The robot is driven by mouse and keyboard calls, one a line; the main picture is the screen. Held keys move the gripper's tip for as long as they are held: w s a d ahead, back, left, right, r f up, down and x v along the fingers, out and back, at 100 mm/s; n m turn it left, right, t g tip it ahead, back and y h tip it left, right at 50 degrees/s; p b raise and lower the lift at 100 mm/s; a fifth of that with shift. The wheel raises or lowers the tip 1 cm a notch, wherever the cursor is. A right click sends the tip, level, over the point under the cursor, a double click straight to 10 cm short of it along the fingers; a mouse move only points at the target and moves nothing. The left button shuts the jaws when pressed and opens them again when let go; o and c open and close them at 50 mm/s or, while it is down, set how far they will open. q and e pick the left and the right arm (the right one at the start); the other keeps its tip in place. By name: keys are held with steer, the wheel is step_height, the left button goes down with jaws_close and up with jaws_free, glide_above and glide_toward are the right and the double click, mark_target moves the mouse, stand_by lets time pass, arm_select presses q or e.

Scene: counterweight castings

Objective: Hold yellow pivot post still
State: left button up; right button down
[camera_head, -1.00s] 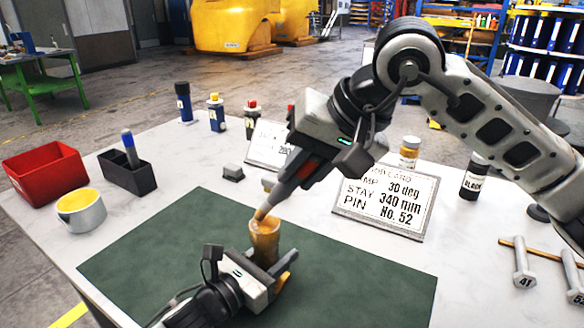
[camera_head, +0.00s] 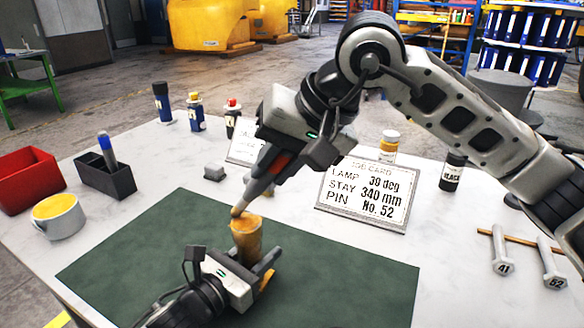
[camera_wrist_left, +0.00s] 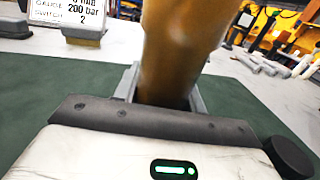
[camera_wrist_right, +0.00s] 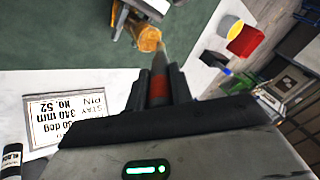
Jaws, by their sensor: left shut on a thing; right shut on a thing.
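The yellow pivot post (camera_head: 246,242) stands upright over the dark green mat (camera_head: 330,285). My left gripper (camera_head: 258,270) is shut around its lower part. In the left wrist view the post (camera_wrist_left: 182,50) rises between the two fingers. My right gripper (camera_head: 276,166) is shut on a grey tapered tool (camera_head: 259,187) with a red band and a tan tip. The tool slants down to the left, its tip at the post's top rim; whether it touches, I cannot tell. The right wrist view shows the tool (camera_wrist_right: 159,88) and the post (camera_wrist_right: 148,38) beyond it. The post's base is hidden.
A job card (camera_head: 365,197) stands behind the mat. A mug (camera_head: 58,216), a black holder (camera_head: 106,181) and a red bin (camera_head: 28,178) are at the left. Several small bottles stand at the back. Pale bolts (camera_head: 503,255) lie at the right. The mat's right part is clear.

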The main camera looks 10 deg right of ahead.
steer(key=shift+w+a, duration=0.25)
steer(key=shift+a, duration=0.2)
steer(key=shift+w+r, duration=0.1)
steer(key=shift+r, duration=3.95)
arm_select(q)
steer(key=o, duration=1.4)
